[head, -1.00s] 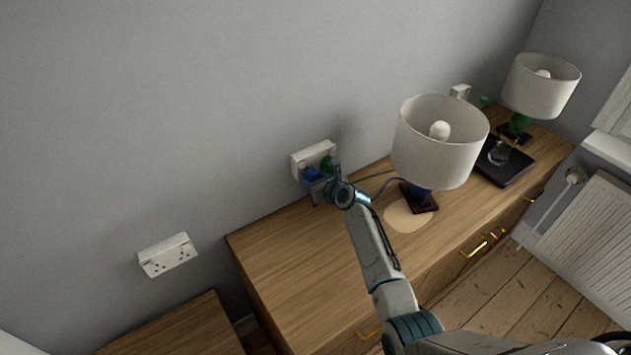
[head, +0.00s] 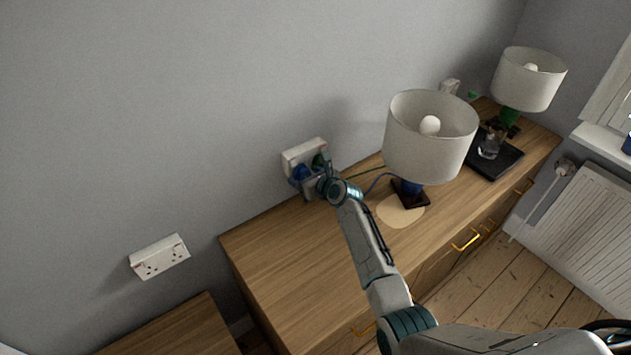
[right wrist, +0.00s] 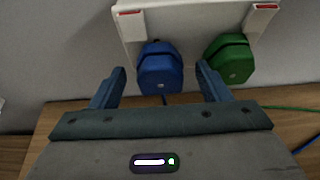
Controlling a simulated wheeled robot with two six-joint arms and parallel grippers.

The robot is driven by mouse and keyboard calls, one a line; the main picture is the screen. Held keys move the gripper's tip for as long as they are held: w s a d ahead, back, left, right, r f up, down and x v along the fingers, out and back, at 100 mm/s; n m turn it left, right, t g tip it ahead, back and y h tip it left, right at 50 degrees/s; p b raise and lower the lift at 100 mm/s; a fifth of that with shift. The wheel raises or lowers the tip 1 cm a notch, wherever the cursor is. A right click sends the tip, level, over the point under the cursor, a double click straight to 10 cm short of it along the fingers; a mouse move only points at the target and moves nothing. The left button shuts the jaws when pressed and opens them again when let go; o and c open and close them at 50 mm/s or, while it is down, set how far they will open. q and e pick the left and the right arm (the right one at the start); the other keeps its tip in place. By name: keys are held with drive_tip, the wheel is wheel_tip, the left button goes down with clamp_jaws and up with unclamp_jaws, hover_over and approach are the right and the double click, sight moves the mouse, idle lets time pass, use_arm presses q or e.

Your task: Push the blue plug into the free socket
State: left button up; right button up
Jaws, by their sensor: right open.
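The blue plug (right wrist: 161,72) sits against the left side of the white double socket (head: 303,151) on the wall above the wooden cabinet. It also shows small in the head view (head: 300,173). A green plug (right wrist: 229,60) is in the right side of the same socket. My right gripper (right wrist: 160,78) is open, with one finger on each side of the blue plug and gaps between. Its right finger lies between the blue and green plugs. Whether the blue plug's pins are fully in cannot be seen. My left gripper is not in view.
A lamp with a white shade (head: 431,138) stands on the cabinet (head: 290,262) to the right of the arm. A second lamp (head: 527,78) and a black tray (head: 508,162) are farther right. Another double socket (head: 160,257) is on the wall at the lower left.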

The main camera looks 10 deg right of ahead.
drive_tip(key=b+v, duration=0.1)
drive_tip(key=v, duration=0.9)
